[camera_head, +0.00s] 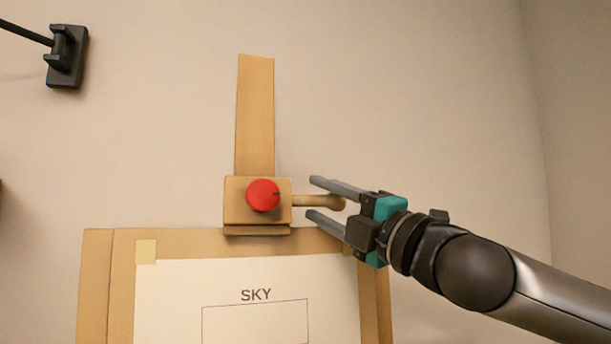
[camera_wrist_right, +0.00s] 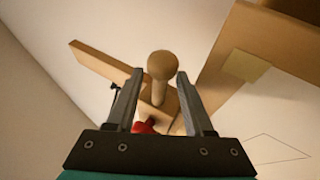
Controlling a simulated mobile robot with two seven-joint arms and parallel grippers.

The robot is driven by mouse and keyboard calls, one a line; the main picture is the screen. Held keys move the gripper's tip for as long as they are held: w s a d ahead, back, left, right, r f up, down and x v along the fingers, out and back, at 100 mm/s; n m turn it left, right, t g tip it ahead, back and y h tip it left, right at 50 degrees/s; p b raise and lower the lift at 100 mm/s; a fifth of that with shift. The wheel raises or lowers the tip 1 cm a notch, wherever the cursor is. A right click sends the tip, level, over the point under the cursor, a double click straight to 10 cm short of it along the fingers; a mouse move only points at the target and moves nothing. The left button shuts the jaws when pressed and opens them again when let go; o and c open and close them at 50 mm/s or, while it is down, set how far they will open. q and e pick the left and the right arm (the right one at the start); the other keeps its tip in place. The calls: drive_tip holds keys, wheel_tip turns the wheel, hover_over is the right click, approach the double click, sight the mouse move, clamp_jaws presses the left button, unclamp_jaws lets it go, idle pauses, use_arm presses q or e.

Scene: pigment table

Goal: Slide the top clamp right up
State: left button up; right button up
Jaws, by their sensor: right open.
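The top clamp (camera_head: 233,212) is a wooden block on the upright wooden mast (camera_head: 255,110), with a red knob (camera_head: 263,195) on its front and a wooden handle peg (camera_head: 312,201) sticking out to the right. The clamp sits low on the mast, at the top edge of the board. My right gripper (camera_head: 312,197) is open, with one finger above the peg and one below it, apart from it. In the right wrist view the round peg end (camera_wrist_right: 161,66) lies between the two open fingers (camera_wrist_right: 158,98). The red knob (camera_wrist_right: 143,126) is partly hidden there.
A paper marked SKY (camera_head: 180,285) is taped to the wooden board (camera_head: 97,290) below the clamp. The wall around the mast above the clamp is clear.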

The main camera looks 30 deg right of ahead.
drive_tip(key=p+x, duration=0.2)
drive_tip(key=shift+w+r, duration=0.15)
drive_tip(key=shift+r, duration=0.15)
drive_tip(key=shift+w+a+p, duration=0.2)
drive_tip(key=shift+w+p, duration=0.4)
drive_tip(key=shift+w, duration=0.15)
clamp_jaws()
idle(0.9)
